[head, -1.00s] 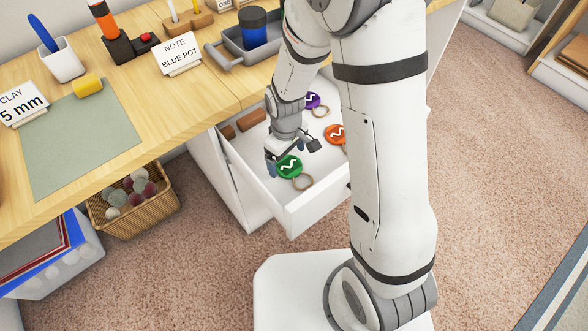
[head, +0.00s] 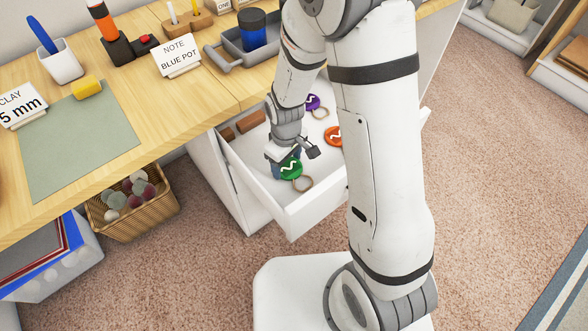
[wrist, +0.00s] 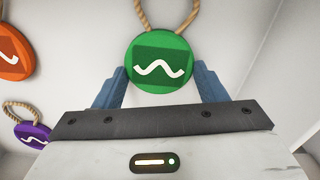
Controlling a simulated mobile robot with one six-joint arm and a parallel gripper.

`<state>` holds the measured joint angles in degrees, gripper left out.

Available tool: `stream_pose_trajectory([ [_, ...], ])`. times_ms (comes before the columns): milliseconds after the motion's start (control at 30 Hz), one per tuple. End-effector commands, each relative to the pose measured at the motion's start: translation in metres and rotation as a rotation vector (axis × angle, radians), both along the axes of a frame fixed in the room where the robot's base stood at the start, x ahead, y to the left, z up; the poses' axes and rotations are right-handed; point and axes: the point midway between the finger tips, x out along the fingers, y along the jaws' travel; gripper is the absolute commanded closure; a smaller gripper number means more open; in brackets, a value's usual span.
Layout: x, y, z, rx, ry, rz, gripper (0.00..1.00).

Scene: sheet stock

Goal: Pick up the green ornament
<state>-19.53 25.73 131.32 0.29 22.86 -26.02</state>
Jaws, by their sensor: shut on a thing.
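The green ornament (head: 290,168) is a round disc with a white wavy line and a loop of cord. It is in the open white drawer (head: 316,212), near the drawer's front. My gripper (head: 286,172) is down in the drawer at the ornament. In the wrist view the green ornament (wrist: 160,62) sits between the two blue fingers of my gripper (wrist: 160,85), which are shut on its sides. Its cord loop extends away from the gripper. I cannot tell whether the disc touches the drawer floor.
An orange ornament (head: 334,136) and a purple ornament (head: 312,103) lie in the same drawer, with brown blocks (head: 250,121) at its back left. Drawer walls stand close around my gripper. The wooden worktop (head: 150,110) overhangs behind. A wicker basket (head: 135,212) is below left.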

Motion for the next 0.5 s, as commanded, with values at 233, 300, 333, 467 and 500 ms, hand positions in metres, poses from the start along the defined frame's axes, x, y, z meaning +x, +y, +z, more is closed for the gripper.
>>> stream_pose_trajectory([
  [233,0.000,0.000,0.003,0.001,-0.001,0.001,0.57],
  [300,0.000,0.000,0.010,0.001,-0.002,0.001,0.57],
  [333,0.000,0.000,0.014,0.001,-0.002,0.001,0.57],
  [467,0.001,0.001,0.041,0.001,-0.005,0.001,0.57],
  [500,0.001,0.001,0.049,0.001,-0.004,0.001,0.57],
])
